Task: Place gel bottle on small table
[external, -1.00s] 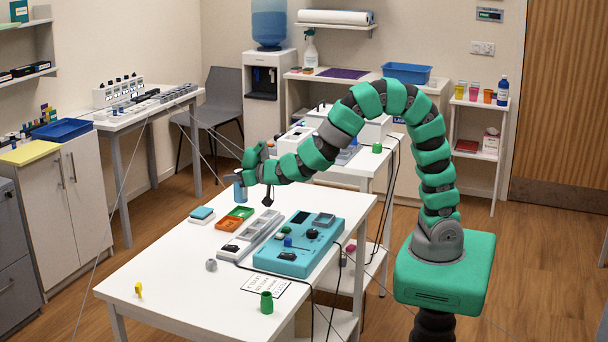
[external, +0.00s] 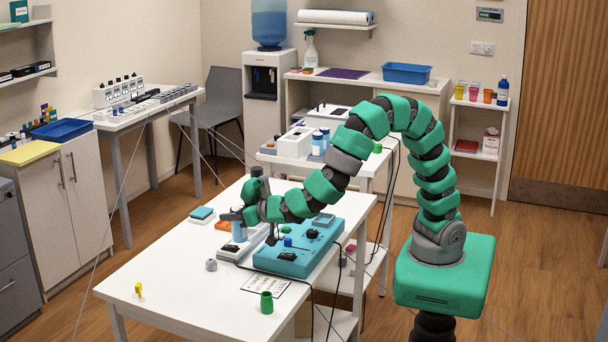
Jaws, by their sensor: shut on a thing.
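My gripper (external: 240,218) is shut on a small light-blue bottle (external: 239,234), most likely the gel bottle. The bottle hangs low, roughly upright, over the left side of the white front table (external: 185,290), beside the grey strip of trays. I cannot tell whether its base touches anything. A second white table (external: 365,165) stands behind, with two small blue-and-white bottles (external: 318,144) on it beside a white box. Which table is the small one is not clear.
A teal device (external: 285,260) with knobs is right of the gripper. A green cup (external: 267,303), a yellow piece (external: 139,290) and a grey knob (external: 211,265) are on the front table.

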